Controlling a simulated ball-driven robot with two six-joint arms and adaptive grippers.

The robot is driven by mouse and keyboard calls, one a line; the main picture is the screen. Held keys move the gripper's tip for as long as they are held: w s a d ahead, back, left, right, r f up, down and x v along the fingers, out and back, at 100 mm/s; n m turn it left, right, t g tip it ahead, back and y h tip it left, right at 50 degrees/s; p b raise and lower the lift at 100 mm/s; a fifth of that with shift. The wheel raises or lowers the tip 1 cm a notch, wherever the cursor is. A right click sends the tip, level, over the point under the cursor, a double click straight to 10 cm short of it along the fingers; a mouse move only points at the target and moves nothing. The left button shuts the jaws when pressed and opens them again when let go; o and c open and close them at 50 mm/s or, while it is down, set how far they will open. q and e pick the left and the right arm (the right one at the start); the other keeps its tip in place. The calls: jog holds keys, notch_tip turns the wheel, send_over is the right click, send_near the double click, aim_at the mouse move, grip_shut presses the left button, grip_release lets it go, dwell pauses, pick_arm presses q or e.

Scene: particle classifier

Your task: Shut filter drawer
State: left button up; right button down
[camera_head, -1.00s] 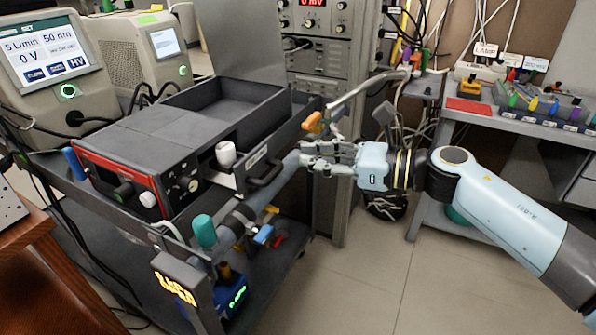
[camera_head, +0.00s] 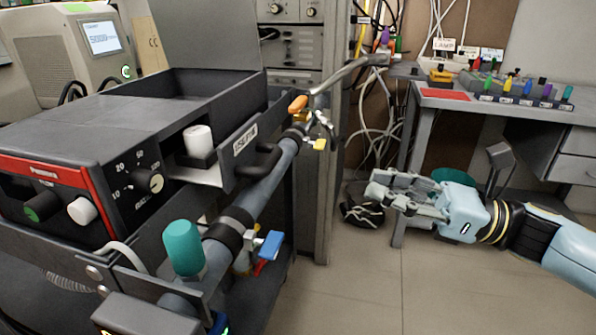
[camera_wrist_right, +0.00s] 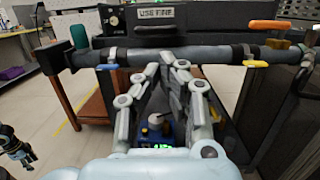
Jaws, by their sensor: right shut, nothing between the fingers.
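The filter drawer (camera_head: 243,150) is open: its labelled front panel stands out from the black instrument (camera_head: 150,180). A white cylinder (camera_head: 198,140) shows inside it. A dark handle (camera_head: 258,168) is on the front. In the right wrist view the drawer's "USE FINE" label (camera_wrist_right: 156,13) is at the top, above a grey pipe. My right gripper (camera_head: 374,192) is shut and empty, to the right of the drawer and apart from its handle. Its fingers (camera_wrist_right: 168,65) point towards the pipe and drawer front in the wrist view.
A grey pipe (camera_head: 262,190) with an orange lever (camera_head: 298,104), a blue lever (camera_head: 269,244) and a teal cap (camera_head: 184,247) runs along the cart edge before the drawer. A rack post stands behind. Open floor (camera_head: 350,290) lies at the lower right.

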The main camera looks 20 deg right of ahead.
send_near(251, 160)
jog(key=shift+w+a+r+p, duration=0.25)
jog(key=shift+a+r, duration=0.1)
jog(key=shift+r, duration=0.15)
jog(key=shift+w+a+r+p, duration=0.15)
jog(key=shift+a+r+p, duration=0.05)
jog(key=shift+a+r, duration=0.25)
pick_arm(q)
jog(key=shift+w+a+r, duration=0.3)
jog(key=shift+w, duration=0.2)
jog(key=shift+w+a+r, duration=0.25)
jog(key=shift+w+r, duration=0.05)
jog(key=shift+w, duration=0.2)
pick_arm(e)
jog(key=shift+w+a, duration=0.35)
jog(key=shift+a, duration=0.15)
jog(key=shift+a, duration=0.1)
